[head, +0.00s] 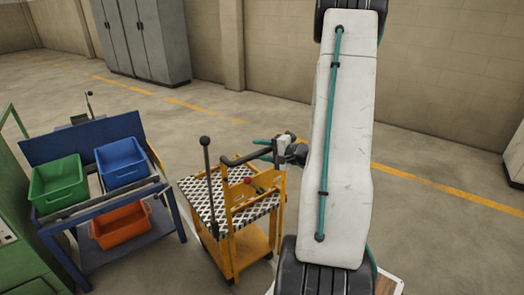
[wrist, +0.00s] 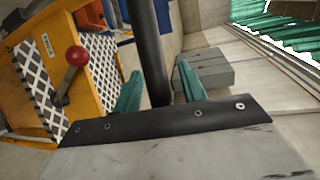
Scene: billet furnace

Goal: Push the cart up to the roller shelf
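The yellow cart (head: 232,250) stands on the floor in the middle of the head view, with a checkered top and a black handle bar (head: 243,158). The blue shelf stand (head: 98,133), seemingly the roller shelf, is left of the cart with a floor gap between; its rollers cannot be made out. My gripper (head: 263,149) is at the handle's right end. In the wrist view the handle bar (wrist: 150,50) runs between the two teal fingers, which look parted, with narrow gaps beside the bar. The cart's red knob (wrist: 77,56) is left of them.
Green (head: 58,184), blue (head: 121,161) and orange (head: 121,224) bins sit on the stand. A black-knobbed lever (head: 207,170) rises by the cart. A green machine (head: 25,240) is at the left edge. Grey cabinets (head: 143,40) stand behind; the floor behind the cart is clear.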

